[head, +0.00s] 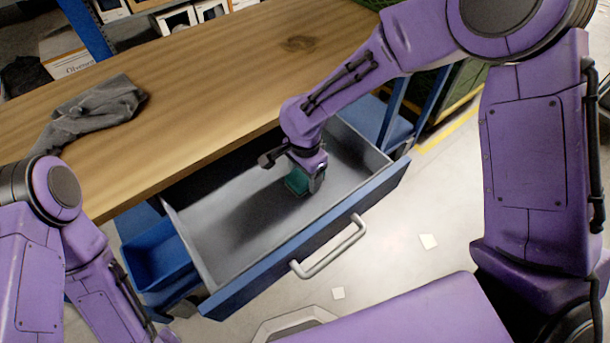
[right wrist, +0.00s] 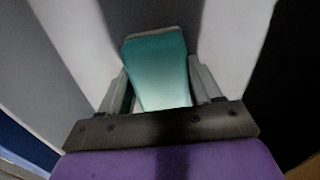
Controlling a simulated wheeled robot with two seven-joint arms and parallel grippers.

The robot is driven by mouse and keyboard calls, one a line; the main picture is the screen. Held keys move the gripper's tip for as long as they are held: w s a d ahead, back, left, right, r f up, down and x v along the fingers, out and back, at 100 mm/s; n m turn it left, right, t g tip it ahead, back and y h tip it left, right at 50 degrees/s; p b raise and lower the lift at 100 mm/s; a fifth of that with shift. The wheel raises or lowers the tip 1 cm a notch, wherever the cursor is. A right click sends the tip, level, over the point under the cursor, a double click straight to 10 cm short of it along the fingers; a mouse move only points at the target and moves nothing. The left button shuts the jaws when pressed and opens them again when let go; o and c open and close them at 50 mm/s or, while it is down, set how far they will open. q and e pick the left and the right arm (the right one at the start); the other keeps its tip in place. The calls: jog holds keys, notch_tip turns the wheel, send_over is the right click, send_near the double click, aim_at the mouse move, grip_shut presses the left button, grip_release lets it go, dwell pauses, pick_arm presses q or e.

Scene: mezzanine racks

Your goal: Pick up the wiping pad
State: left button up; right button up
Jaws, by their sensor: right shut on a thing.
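The wiping pad (head: 297,182) is a small teal-green block inside the open drawer (head: 228,232). My right gripper (head: 308,186) reaches down into the drawer and is shut on the pad. In the right wrist view the pad (right wrist: 158,70) sits between the two fingers of my right gripper (right wrist: 160,92), with a finger against each side. I cannot tell whether the pad still touches the drawer floor. My left arm shows at the lower left in the head view, but its gripper is not visible.
The drawer has grey walls and a blue front with a metal handle (head: 328,246). The wooden tabletop (head: 205,85) lies behind it, with a grey cloth (head: 95,108) on its left. A blue bin (head: 160,258) is left of the drawer. The drawer's left part is empty.

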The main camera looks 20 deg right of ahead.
jog(key=shift+r, duration=0.1)
jog(key=shift+r, duration=0.25)
notch_tip(320, 180, up, 3)
jog(key=shift+w+f, duration=0.15)
jog(key=shift+f, duration=0.05)
jog(key=s+r+p, duration=0.2)
jog(key=s+r, duration=0.1)
jog(key=s, duration=0.1)
jog(key=s+r+p, duration=0.2)
jog(key=s+r, duration=0.1)
jog(key=s, duration=0.2)
jog(key=s+d+r+p, duration=0.1)
jog(key=s+r+p, duration=0.1)
jog(key=s+r, duration=0.2)
jog(key=shift+s, duration=0.55)
jog(key=shift+s+a+f, duration=0.1)
